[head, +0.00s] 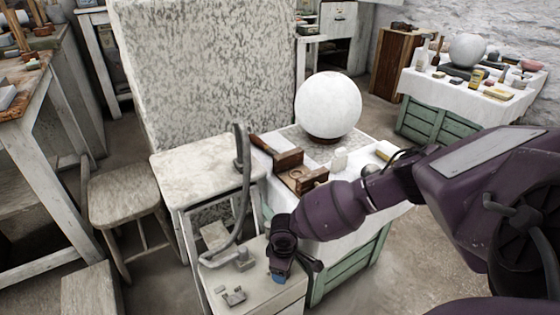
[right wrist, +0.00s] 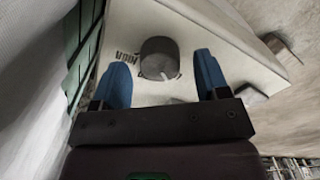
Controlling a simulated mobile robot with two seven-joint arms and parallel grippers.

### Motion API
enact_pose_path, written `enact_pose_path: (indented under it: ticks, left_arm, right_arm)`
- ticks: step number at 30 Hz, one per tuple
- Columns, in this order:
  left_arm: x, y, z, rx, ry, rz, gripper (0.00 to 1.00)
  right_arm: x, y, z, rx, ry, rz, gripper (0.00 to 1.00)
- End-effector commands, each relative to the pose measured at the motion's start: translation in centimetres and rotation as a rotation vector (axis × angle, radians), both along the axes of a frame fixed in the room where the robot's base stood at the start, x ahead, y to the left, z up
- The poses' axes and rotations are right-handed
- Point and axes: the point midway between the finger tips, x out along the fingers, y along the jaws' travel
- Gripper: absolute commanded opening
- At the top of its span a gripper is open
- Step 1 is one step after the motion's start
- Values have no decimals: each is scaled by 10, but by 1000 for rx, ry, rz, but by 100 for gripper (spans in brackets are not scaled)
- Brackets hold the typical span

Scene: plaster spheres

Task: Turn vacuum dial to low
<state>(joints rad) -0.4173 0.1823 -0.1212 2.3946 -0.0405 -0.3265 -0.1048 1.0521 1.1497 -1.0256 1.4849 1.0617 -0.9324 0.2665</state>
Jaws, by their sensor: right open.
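The vacuum (head: 262,290) is a pale box in the lower middle of the head view, with a grey hose (head: 243,190) rising behind it. In the right wrist view its dial (right wrist: 160,58) is a dark round knob with a short white pointer mark on its lower side. An upside-down label (right wrist: 127,58) left of it seems to read HIGH. My right gripper (right wrist: 161,72) is open, with a blue finger on each side of the dial and visible gaps to it. In the head view the right gripper (head: 281,277) is over the box top; it hides the dial. My left gripper is out of view.
Small grey fittings (head: 232,296) sit on the box top. Behind is a white-draped crate (head: 345,265) bearing a plaster sphere (head: 328,106) and wooden tools. A worn white table (head: 200,165) and a stool (head: 122,198) stand to the left.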

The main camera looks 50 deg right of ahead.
Motion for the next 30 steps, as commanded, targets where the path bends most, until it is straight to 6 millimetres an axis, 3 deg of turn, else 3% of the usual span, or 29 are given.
enact_pose_path:
  ticks: [3, 14, 23, 30]
  left_arm:
    - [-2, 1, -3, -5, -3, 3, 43]
    - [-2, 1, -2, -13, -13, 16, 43]
    - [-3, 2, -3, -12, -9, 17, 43]
    - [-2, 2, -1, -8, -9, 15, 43]
  right_arm:
    - [-1, 0, -9, 0, 2, 0, 68]
    - [1, 0, -9, 0, -2, 0, 67]
    - [1, 0, -9, 0, -2, 0, 21]
    - [1, 0, -9, 0, -3, 58, 19]
